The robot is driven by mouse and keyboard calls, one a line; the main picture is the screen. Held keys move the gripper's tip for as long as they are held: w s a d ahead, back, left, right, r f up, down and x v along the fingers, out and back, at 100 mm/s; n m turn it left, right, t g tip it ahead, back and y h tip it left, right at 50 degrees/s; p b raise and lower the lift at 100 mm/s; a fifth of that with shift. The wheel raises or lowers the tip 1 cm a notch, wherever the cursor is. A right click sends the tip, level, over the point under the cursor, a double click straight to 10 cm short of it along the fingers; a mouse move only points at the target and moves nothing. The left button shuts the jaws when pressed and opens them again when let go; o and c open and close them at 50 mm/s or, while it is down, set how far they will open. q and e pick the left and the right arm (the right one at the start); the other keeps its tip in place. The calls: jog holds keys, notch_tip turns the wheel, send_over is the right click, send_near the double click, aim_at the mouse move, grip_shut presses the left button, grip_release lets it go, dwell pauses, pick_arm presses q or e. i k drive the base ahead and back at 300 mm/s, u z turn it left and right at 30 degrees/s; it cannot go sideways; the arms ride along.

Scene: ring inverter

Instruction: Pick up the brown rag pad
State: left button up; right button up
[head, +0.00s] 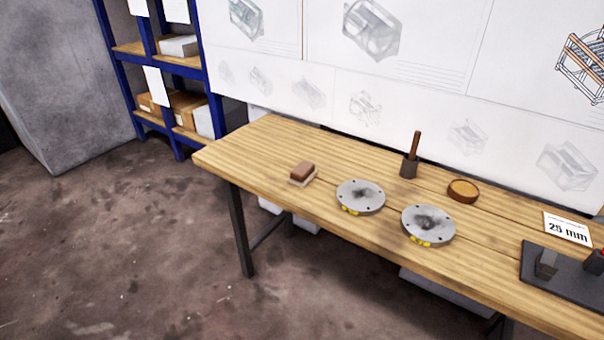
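The brown rag pad (302,169) is a small brown block at the left part of the wooden table (262,142). It sits on a thin, pale, flat base (297,182). Nothing touches it from above and its top is in plain view. Neither of my grippers shows in the head view.
Two round grey plates (349,188) (440,216) with dark smudges lie right of the pad. Behind them stand a dark pot with a brown handle (415,145) and a shallow round dish (463,190). A dark tray (535,282) and a "25 mm" card (568,229) are far right.

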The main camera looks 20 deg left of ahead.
aim_at(303, 172)
jog(key=u, duration=0.2)
jog(key=i, duration=1.9)
jog(key=z, duration=0.55)
